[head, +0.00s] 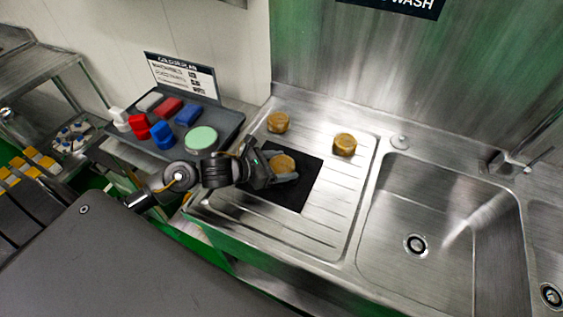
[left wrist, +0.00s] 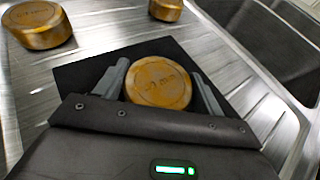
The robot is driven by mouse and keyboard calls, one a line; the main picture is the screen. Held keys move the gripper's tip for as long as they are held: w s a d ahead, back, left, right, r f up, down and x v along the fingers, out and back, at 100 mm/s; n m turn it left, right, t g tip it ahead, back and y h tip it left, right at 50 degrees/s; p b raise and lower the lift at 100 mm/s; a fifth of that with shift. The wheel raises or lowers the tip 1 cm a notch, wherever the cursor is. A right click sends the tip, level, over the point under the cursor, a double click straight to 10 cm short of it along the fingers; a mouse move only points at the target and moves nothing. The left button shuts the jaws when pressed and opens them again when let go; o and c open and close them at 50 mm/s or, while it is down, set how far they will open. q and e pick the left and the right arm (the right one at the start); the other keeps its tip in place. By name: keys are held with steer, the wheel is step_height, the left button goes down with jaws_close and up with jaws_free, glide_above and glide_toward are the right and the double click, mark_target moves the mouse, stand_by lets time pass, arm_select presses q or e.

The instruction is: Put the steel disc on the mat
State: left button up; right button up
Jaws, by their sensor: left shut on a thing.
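My left gripper (head: 283,168) is shut on a brownish-gold round disc with lettering on top too small to read. The held disc (left wrist: 158,82) sits between the two grey fingers in the left wrist view, and it also shows in the head view (head: 281,163). The black square mat (head: 300,192) lies on the ribbed drainboard directly under the gripper; it also shows in the left wrist view (left wrist: 75,77). I cannot tell whether the disc touches the mat. None of the discs looks plainly steel-coloured. My right gripper is out of view.
Two similar discs stand behind the mat: one at the back left (head: 278,122), one at the back right (head: 344,145). A sink basin (head: 440,220) lies to the right. A dark tray (head: 232,128) with coloured blocks and a pale green disc (head: 201,138) is at the left.

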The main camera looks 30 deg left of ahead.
arm_select(q)
steer(key=shift+f+b, duration=0.25)
steer(key=shift+b, duration=0.15)
steer(key=o, duration=1.3)
steer(key=shift+s, duration=0.1)
steer(key=shift+c, duration=0.2)
steer(key=shift+r+p, duration=0.25)
steer(key=shift+p, duration=0.1)
steer(key=shift+s+a, duration=0.2)
steer(key=b+v, duration=0.3)
steer(key=v, duration=0.6)
steer(key=shift+s+a+r, duration=0.15)
steer(key=shift+s+a, duration=0.05)
steer(key=shift+s, duration=0.05)
steer(key=shift+v, duration=0.85)
steer(key=shift+w+r, duration=0.1)
steer(key=shift+r, duration=0.05)
